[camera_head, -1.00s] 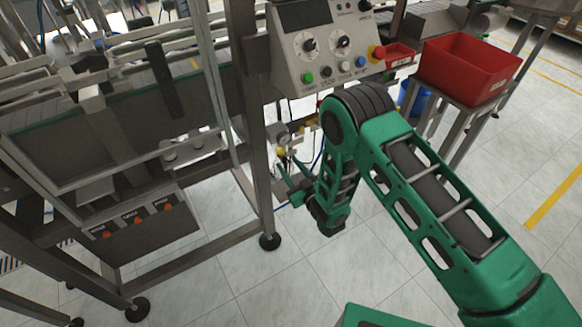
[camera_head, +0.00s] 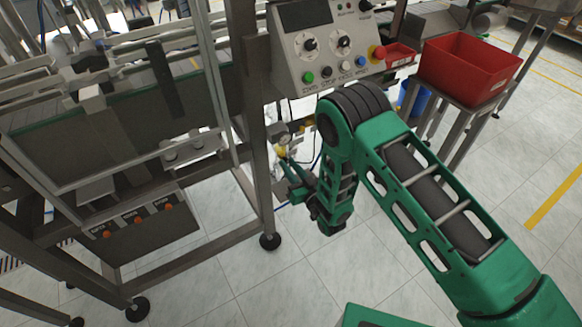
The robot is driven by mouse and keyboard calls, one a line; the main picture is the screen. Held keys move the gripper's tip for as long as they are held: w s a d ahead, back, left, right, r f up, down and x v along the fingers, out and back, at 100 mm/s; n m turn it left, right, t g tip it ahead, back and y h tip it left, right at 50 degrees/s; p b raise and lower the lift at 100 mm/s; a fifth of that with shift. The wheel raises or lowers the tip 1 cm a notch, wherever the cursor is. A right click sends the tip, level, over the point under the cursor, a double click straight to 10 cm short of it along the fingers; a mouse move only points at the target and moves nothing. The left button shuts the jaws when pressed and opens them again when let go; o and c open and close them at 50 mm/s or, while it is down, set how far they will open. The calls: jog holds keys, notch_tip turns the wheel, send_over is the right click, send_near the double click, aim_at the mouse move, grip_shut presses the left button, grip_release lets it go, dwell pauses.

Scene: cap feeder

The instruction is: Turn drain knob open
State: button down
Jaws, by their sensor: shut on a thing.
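My gripper (camera_head: 287,174) reaches in beside the frame post, below the control box. Its green fingers point up and left, under a small air unit with a round gauge (camera_head: 284,139) and a yellow part (camera_head: 281,153). The fingers are shut on the drain knob at the underside of this unit. The knob itself is too small and too covered by the fingers to make out, so its turn position cannot be told.
The control box (camera_head: 318,66) with dials and buttons is above my gripper. A steel frame post (camera_head: 256,125) stands close on its left. A red bin (camera_head: 468,68) sits on a stand at right, with a blue container (camera_head: 415,98) behind. The floor in front is clear.

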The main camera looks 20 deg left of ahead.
jog(key=m, duration=0.7)
jog(key=shift+d+f, duration=0.1)
jog(key=shift+d, duration=0.05)
jog(key=m, duration=0.3)
jog(key=shift+m+g, duration=0.3)
jog(key=shift+g, duration=0.1)
jog(key=shift+d+m, duration=0.1)
jog(key=shift+m, duration=1.3)
jog(key=c, duration=1.6)
grip_release()
jog(key=shift+w, duration=0.1)
jog(key=v, duration=1)
jog(key=shift+s+d, duration=0.25)
jog(key=shift+d, duration=0.05)
